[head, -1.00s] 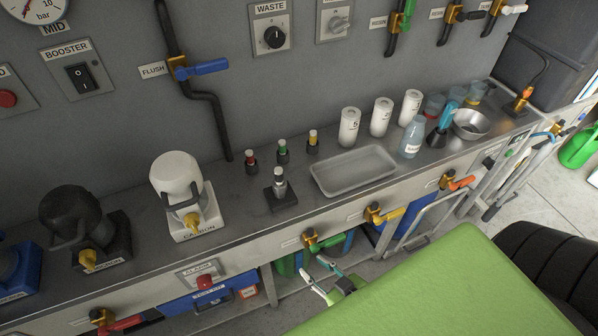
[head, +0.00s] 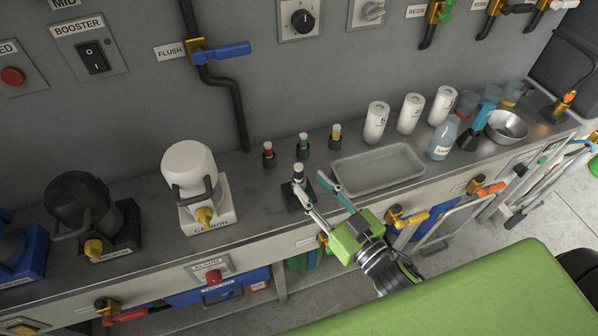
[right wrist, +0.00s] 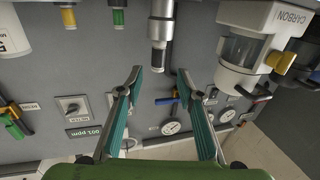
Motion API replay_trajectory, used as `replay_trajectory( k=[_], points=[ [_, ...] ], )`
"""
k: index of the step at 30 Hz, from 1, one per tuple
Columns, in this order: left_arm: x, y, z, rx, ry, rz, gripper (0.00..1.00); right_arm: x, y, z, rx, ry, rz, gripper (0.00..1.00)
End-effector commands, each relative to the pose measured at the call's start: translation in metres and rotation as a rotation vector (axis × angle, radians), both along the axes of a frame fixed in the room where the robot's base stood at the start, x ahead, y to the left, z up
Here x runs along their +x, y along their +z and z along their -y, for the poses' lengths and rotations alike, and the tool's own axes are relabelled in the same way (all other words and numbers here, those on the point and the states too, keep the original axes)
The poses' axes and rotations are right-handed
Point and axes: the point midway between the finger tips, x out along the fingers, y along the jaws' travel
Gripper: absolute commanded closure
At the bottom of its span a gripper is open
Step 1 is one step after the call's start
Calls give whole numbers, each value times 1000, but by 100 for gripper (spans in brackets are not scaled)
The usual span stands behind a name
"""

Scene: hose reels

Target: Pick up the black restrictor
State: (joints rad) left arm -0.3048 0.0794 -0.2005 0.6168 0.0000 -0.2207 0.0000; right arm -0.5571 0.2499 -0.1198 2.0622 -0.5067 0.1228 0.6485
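No part is plainly marked as the black restrictor. A small upright piece with a pale top and dark band (head: 298,170) stands on a black square base (head: 291,201) on the steel counter. In the right wrist view a grey cylinder with a metal collar (right wrist: 160,25) shows beyond the fingertips, apparently this piece. My right gripper (head: 308,179) is open, its fingertips beside the piece on its near right side. Contact cannot be told. My left gripper is not in view.
The carbon canister (head: 190,168) is to the left.

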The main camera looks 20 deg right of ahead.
Motion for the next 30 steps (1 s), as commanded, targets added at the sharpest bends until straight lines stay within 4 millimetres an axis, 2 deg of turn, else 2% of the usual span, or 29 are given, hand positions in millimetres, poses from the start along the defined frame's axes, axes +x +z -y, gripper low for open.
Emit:
replay_trajectory(
  k=[3, 8, 18, 27, 28, 30],
  points=[
    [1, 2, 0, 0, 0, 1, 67, 12, 1, -3, 1, 0, 1, 66],
    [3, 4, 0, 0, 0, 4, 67, 19, 1, -5, 1, 0, 1, 66],
    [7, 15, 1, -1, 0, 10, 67, 60, -1, -15, 2, -1, 0, 66],
    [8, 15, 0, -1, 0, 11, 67, 65, -3, -17, 1, -1, -1, 66],
    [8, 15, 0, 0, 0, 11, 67, 65, -3, -17, 1, -1, -1, 68],
    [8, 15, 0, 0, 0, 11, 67, 65, -3, -17, 1, -1, -1, 87]
  ],
)
